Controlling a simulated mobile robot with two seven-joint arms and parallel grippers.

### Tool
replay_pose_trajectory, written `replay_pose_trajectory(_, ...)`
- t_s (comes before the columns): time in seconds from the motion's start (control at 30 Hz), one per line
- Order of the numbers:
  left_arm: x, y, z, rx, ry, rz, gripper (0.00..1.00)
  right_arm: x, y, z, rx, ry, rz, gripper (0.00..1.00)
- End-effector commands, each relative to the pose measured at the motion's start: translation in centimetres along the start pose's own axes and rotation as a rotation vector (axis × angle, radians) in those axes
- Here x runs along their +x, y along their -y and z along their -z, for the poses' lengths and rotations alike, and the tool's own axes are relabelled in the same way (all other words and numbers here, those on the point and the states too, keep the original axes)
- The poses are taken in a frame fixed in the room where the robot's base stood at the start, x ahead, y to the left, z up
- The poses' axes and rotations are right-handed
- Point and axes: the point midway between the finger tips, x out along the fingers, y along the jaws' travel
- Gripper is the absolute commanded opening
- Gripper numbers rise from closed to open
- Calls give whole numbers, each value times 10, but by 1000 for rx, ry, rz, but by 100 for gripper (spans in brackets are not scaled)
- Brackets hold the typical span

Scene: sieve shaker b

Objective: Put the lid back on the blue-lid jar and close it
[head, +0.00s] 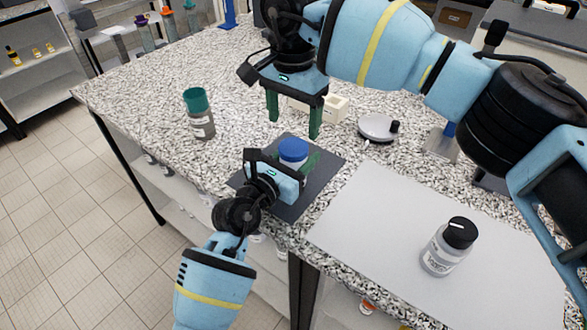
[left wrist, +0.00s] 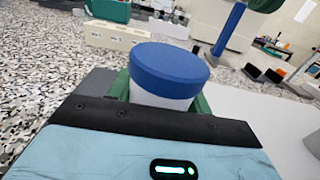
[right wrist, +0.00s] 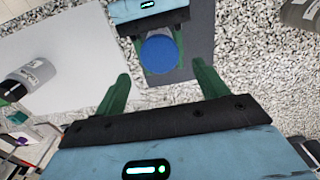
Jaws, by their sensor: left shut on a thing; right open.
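The blue-lid jar (head: 292,160) stands upright on a dark grey mat (head: 322,160), with its blue lid (head: 293,149) on top. In the left wrist view the lid (left wrist: 170,68) sits level over the white jar body (left wrist: 160,100); I cannot tell how tight it is. My left gripper (head: 293,170) is shut around the jar body, below the lid. My right gripper (head: 295,115) is open and empty, above and behind the jar. In the right wrist view the lid (right wrist: 160,54) shows beyond and between its green fingers (right wrist: 158,90).
A teal-lid jar (head: 199,115) stands to the left, and a black-lid jar (head: 447,247) stands on a pale board (head: 370,215) at the right. A cream block (head: 335,107) and a round white device (head: 377,129) lie behind the mat.

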Motion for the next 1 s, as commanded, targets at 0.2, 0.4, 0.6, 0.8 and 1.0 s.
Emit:
replay_pose_trajectory(0.2, 0, 0, 1, -1, -1, 1, 0, 34, 0, -1, 0, 3, -1, 73)
replay_pose_trajectory(0.4, 0, 0, 1, 0, -1, 0, 0, 56, 0, 0, 0, 2, -1, 73)
replay_pose_trajectory(0.6, 0, 0, 1, 0, -1, 0, 0, 65, 0, 0, 0, 1, 0, 73)
replay_pose_trajectory(0.8, 0, 0, 1, 0, -1, 0, 0, 65, 0, 0, 1, 1, 0, 73)
replay_pose_trajectory(1.0, 0, 0, 1, 0, -1, 0, 0, 65, 0, 0, 0, 1, 0, 54)
